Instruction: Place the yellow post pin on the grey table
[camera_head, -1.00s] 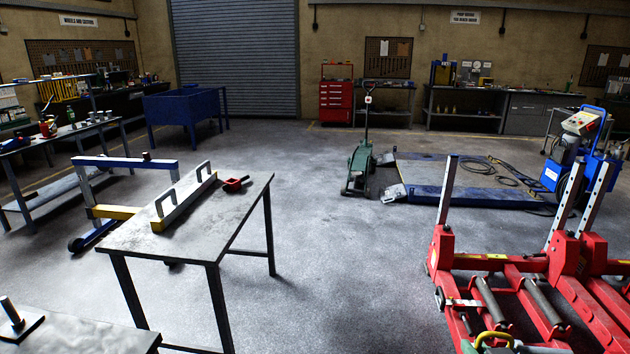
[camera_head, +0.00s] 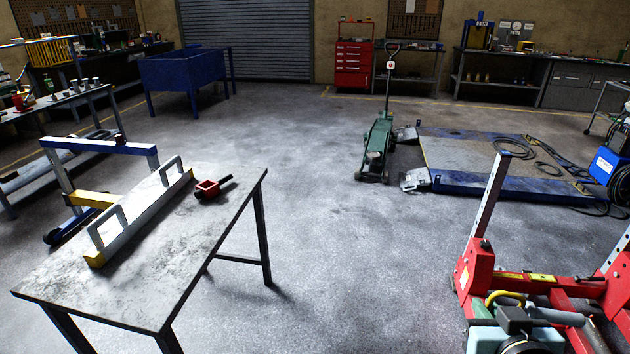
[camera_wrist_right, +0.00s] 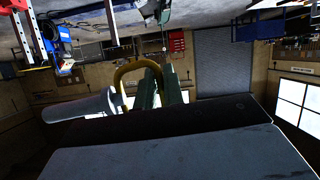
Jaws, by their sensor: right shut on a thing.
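The yellow post pin shows its yellow loop handle (camera_head: 505,297) at the lower right of the head view, with a grey shaft pointing right. My right gripper (camera_head: 514,318) is shut on it, in front of the red lift frame and well clear of the table. In the right wrist view the yellow loop (camera_wrist_right: 128,72) and grey shaft (camera_wrist_right: 85,106) stick out beside the green-grey fingers (camera_wrist_right: 160,88). The grey table (camera_head: 190,245) stands at the left, with bare top along its front and right side. My left gripper is not in view.
A white and yellow beam with two handles (camera_head: 142,216) and a red clevis-like part (camera_head: 208,188) lie on the table. The red lift frame (camera_head: 478,270) stands at the right. A green trolley jack (camera_head: 376,145) and blue platform (camera_head: 500,190) are behind. Open floor lies between.

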